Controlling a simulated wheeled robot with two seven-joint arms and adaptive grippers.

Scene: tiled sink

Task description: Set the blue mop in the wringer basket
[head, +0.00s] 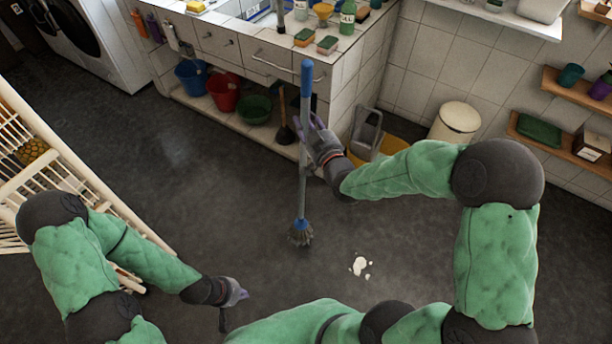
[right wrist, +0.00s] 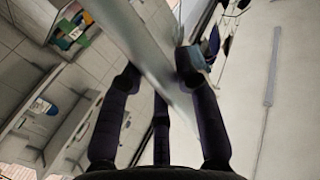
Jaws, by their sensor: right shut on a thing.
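The blue mop (head: 302,185) stands nearly upright in the middle of the head view, with a blue grip at the top and a blue head with grey strands at the bottom. I cannot tell whether the strands touch the floor. My right gripper (head: 318,143) is shut on its grey shaft, which also runs between the fingers in the right wrist view (right wrist: 150,55). The grey wringer basket (head: 367,128) sits at a yellow bucket (head: 393,146) behind and right of the mop, partly hidden by my right arm. My left gripper (head: 234,293) is low at the left, away from the mop; its fingers are unclear.
A tiled sink counter (head: 215,45) stands behind, with blue, red (head: 223,92) and green tubs on its lower shelf. A plunger (head: 284,125) is close behind the mop. A cream bin (head: 456,122) stands right of the bucket. A white spill (head: 360,266) marks the otherwise open floor.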

